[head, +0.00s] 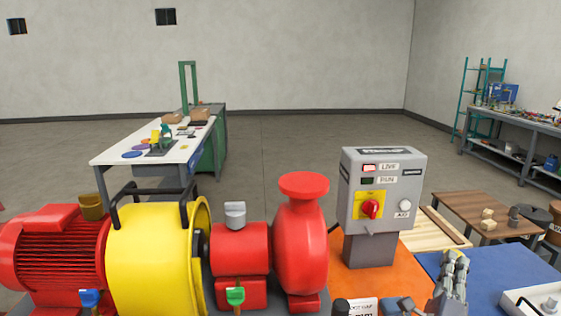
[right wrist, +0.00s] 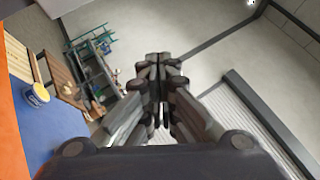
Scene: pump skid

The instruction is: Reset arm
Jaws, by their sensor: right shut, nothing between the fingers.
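My right gripper (head: 456,262) shows at the lower right of the head view, above a blue surface and to the right of the grey control box (head: 384,190). In the right wrist view its fingers (right wrist: 160,70) are closed together with nothing between them. They point out into open room and touch nothing that I can see. My left gripper is not in view.
The pump skid fills the front: a red motor (head: 50,255), yellow guard (head: 150,260) and red pump (head: 302,240). A blue mat (head: 490,270) and brown table (head: 475,208) lie at the right. A white workbench (head: 120,150) stands behind. Floor between is clear.

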